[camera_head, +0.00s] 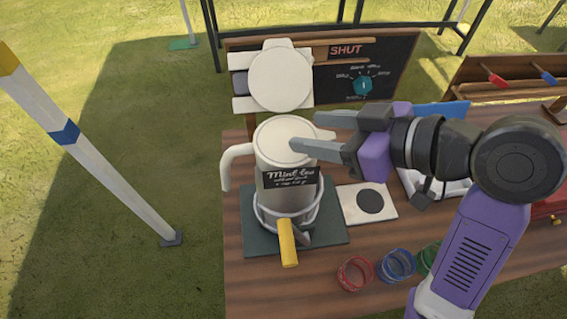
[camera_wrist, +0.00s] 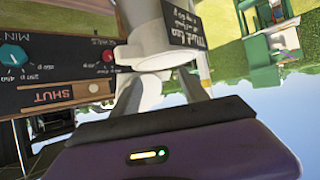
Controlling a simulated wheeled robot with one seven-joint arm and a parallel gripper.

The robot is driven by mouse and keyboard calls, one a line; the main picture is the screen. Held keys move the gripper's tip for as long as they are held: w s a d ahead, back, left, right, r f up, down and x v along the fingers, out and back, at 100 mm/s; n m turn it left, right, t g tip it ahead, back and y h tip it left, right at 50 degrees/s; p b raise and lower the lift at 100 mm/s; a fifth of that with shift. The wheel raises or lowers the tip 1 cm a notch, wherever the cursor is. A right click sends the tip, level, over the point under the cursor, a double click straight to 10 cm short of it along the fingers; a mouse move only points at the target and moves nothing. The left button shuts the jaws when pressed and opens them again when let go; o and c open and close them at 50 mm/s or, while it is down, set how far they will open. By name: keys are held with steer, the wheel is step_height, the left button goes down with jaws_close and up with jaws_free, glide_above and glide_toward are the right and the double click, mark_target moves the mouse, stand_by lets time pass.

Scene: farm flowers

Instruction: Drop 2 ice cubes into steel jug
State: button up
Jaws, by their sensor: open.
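The jug (camera_head: 285,190) stands upright on a dark green mat on the wooden table, with a "Mint tea" sign on its front and a handle on its left. Its top looks like a pale round surface; I cannot tell whether that is a lid or the opening. My gripper (camera_head: 308,134) is open at the jug's upper right, its fingers pointing left. In the wrist view, the jug (camera_wrist: 161,22) shows beyond the two spread fingers of my gripper (camera_wrist: 160,82). I cannot tell whether they touch it. I cannot make out any ice cubes.
A board with a dial and the word SHUT (camera_head: 345,50) stands behind the jug, beside a white round-topped item (camera_head: 281,79). A yellow handle (camera_head: 288,243) sticks out in front. Right are a pale square with a dark disc (camera_head: 352,207), coloured rings (camera_head: 355,286) and a partly hidden white tray (camera_head: 410,181).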

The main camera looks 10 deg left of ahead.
steer(key=v, duration=0.3)
steer(key=shift+s+d+r, duration=0.2)
steer(key=shift+d, duration=0.05)
steer(key=w+d+r+m+t, duration=0.3)
steer(key=w+r+m+t, duration=0.2)
steer(key=w+r+t, duration=0.15)
steer(key=s+d+f+m+t+h, duration=0.7)
steer(key=d+f+m+h, duration=0.2)
steer(key=d+f, duration=0.25)
steer(key=s+f+g, duration=0.1)
steer(key=s+f, duration=0.3)
steer(key=s, duration=0.5)
steer(key=s+d+f+n+g+h, duration=0.1)
steer(key=s+f, duration=0.3)
steer(key=s, duration=0.5)
steer(key=s+d+f+g, duration=0.1)
steer(key=s+f, duration=0.3)
steer(key=s, duration=0.5)
steer(key=shift+s+n+g+h, duration=0.35)
steer(key=shift+n+g+h, duration=0.05)
steer(key=shift+g, duration=0.45)
